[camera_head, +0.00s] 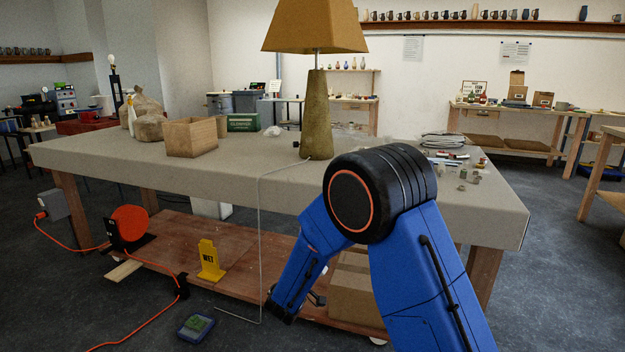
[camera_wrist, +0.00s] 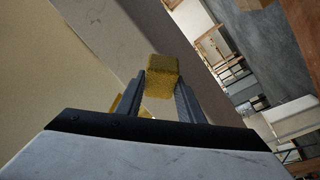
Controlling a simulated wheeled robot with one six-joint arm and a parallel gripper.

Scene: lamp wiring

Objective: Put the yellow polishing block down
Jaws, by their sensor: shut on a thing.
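The yellow polishing block (camera_wrist: 163,72) is held between the two fingertips of my gripper (camera_wrist: 161,84) in the wrist view. The block is small, with a rough, grainy surface, and it sticks out past the fingertips. My gripper is shut on it. In the head view my blue arm reaches down in front of the table, and the block cannot be made out there. The wrist view does not clearly show whether the block touches any surface.
The cloth-covered table (camera_head: 110,150) carries a lamp (camera_head: 317,115), a wooden box (camera_head: 191,137) and small items at right. The table's front left is clear.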

